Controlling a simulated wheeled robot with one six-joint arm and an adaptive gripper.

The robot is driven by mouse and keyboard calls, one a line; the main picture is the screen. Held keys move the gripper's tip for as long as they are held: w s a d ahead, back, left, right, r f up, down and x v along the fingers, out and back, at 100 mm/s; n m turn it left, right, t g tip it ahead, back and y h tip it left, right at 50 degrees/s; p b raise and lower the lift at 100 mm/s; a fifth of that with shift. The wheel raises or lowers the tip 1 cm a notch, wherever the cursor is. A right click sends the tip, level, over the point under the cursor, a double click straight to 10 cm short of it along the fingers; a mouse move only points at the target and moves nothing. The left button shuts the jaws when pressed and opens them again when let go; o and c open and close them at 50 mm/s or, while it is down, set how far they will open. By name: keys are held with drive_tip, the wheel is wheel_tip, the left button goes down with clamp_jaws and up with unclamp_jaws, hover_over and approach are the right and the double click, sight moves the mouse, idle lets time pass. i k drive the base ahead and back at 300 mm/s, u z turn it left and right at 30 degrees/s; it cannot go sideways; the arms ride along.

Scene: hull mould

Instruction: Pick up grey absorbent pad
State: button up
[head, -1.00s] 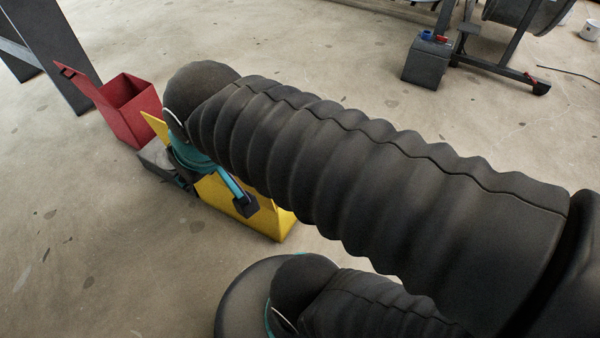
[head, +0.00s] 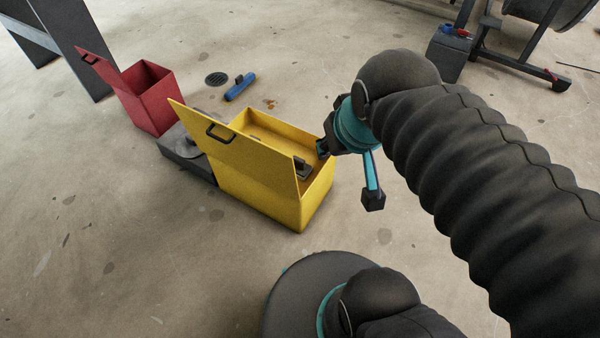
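I cannot make out a grey absorbent pad for certain. A small dark grey item (head: 303,169) shows inside the open yellow box (head: 262,190), at its right end; I cannot tell whether it is the pad. My gripper (head: 323,148) is at the box's right rim, pointing left and down. Its fingers are small, dark and partly hidden, so I cannot tell whether they are open or hold anything. The box's raised lid and front wall hide much of its inside.
A dark grey case (head: 185,158) with a lighter grey top stands between the yellow box and an open red box (head: 150,105). The floor at front left is clear.

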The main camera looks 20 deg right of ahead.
sight(302, 170)
drive_tip(key=z, duration=0.05)
drive_tip(key=i, duration=0.2)
drive_tip(key=z, duration=2.4)
drive_tip(key=i, duration=1.5)
drive_tip(key=u, duration=3.4)
